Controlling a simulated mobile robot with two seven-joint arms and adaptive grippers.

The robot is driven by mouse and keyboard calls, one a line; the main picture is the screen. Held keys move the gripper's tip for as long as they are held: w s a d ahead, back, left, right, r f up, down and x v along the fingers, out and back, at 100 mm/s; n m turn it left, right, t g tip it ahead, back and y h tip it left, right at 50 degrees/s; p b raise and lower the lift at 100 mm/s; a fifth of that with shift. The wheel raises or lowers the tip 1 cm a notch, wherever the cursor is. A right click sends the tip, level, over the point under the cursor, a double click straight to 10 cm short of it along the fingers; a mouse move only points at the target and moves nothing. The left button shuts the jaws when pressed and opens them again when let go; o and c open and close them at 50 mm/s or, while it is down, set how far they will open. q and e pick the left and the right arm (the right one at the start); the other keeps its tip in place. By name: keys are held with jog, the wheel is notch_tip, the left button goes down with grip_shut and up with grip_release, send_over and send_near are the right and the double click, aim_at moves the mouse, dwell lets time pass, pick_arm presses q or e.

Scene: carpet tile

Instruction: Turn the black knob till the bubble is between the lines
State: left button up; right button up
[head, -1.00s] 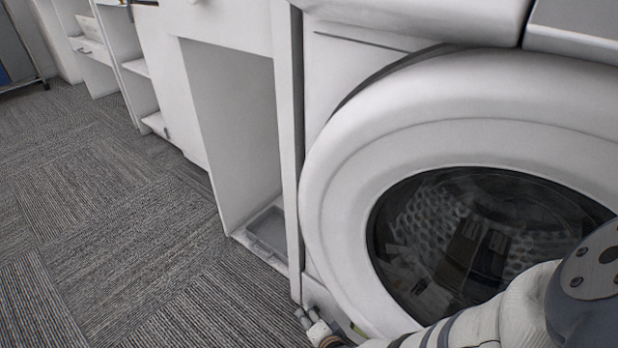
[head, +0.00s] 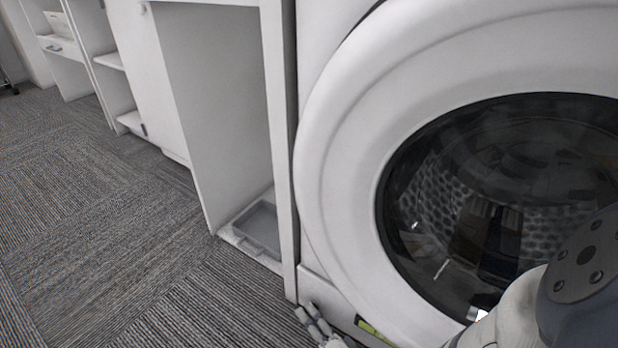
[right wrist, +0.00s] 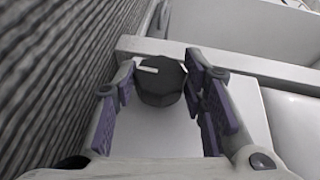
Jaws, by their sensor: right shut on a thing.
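The black knob (right wrist: 161,84) shows in the right wrist view, a dark faceted knob with a white mark on its upper left. My right gripper (right wrist: 160,88) has its purple-padded fingers on either side of the knob and is shut on it. In the head view my right gripper (head: 309,314) is low at the washer's bottom left corner, where the knob cannot be made out. A yellow-green strip (head: 374,331), perhaps the bubble level, shows beside it; no bubble or lines can be made out. My left gripper is in neither view.
The white washing machine (head: 340,180) with its round dark glass door (head: 500,190) fills the right. A white open cabinet (head: 215,110) with a grey tray (head: 258,228) at its bottom stands left of it. The carpet floor (head: 110,220) on the left is clear.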

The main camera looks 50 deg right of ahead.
jog(key=shift+d, duration=0.1)
dwell(0.3)
jog(key=o, duration=1.1)
jog(key=shift+o, duration=0.2)
